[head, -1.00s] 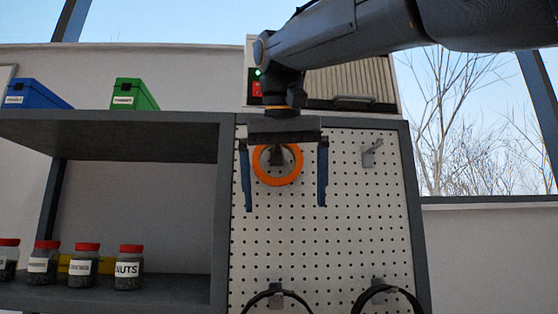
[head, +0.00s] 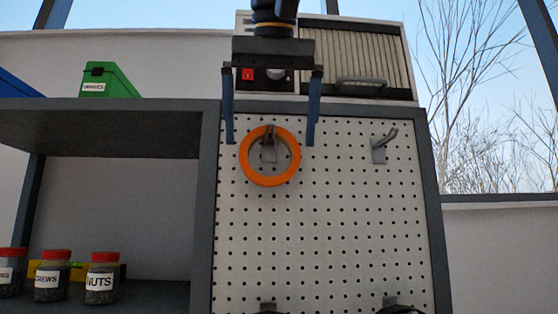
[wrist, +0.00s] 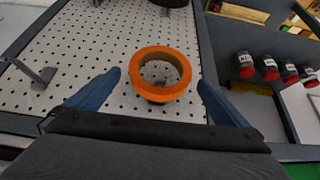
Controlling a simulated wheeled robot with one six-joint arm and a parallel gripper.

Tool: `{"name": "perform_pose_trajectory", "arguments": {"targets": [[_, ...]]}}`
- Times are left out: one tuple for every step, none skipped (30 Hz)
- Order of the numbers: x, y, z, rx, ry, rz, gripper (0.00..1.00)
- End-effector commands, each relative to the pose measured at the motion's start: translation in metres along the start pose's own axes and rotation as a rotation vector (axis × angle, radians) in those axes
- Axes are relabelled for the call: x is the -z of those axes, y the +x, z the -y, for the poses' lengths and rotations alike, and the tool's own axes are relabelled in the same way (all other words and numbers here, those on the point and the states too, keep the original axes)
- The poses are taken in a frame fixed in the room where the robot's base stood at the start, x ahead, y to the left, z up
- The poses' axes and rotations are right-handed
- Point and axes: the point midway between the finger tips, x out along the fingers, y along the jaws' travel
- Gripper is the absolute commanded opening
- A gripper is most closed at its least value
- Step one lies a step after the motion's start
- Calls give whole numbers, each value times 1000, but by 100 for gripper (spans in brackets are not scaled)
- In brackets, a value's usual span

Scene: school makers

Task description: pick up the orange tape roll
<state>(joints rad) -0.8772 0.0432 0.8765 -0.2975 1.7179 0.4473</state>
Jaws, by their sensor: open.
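The orange tape roll (head: 270,178) hangs on a grey hook (head: 268,140) near the top of the white pegboard. In the wrist view the roll (wrist: 160,92) lies ahead, between and just past the fingertips. My gripper (head: 271,143) is open, with one blue finger on each side and above the roll in the head view. In the wrist view my gripper (wrist: 158,80) shows both fingers apart, with nothing held. I cannot tell exactly how far the fingertips stand from the board.
A second, empty hook (head: 384,146) juts from the pegboard (head: 340,220) at the right. A box with a slatted front (head: 358,60) stands above it. A dark shelf (head: 110,116) to the left holds a green box (head: 105,82) and labelled jars (head: 102,278).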

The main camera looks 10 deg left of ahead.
Motion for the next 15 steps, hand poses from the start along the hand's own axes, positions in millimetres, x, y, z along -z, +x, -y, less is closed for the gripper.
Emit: {"name": "perform_pose_trajectory", "arguments": {"targets": [[0,7,-1,-3,1,3,100],[0,11,-1,-3,1,3,100],[0,16,-1,-4,0,4,100],[0,20,-1,-3,1,3,100],[0,24,-1,-4,1,3,100],[0,30,-1,-3,1,2,100],[0,33,-1,-4,1,2,100],[0,36,-1,-3,2,2,100],[0,39,-1,-3,2,1,100],[0,41,-1,-3,2,1,100],[0,42,-1,-2,2,1,100],[0,43,-1,-2,2,1,100],[1,43,-1,-2,2,1,100],[1,43,-1,-2,2,1,100],[1,43,-1,-2,2,1,100]]}}
